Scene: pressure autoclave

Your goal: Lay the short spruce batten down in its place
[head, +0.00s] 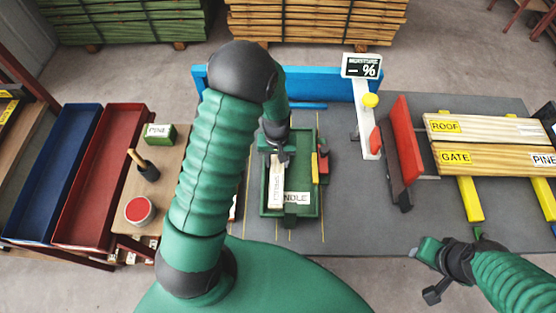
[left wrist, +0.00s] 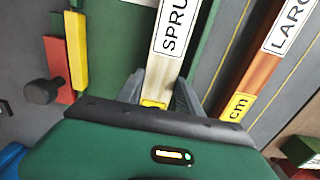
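The short spruce batten (head: 276,190) is pale wood with a white label. It lies lengthwise over the left part of a green tray (head: 290,223) whose label partly reads "NDLE". I cannot tell whether it rests on the tray floor. My left gripper (head: 277,157) is at the batten's far end. In the left wrist view, the gripper (left wrist: 160,92) has one finger on each side of the spruce batten (left wrist: 172,50), close against it, near a yellow end tag. My right gripper (head: 432,272) is off at the lower right, away from the tray; its fingers are unclear.
A reddish batten labelled "LARC" (left wrist: 262,70) lies beside the tray. Red and yellow blocks (head: 319,168) sit at the tray's right edge. A moisture meter stand (head: 366,120) and red-faced upright (head: 405,140) stand to the right. Blue (head: 52,170) and red (head: 103,180) bins are left.

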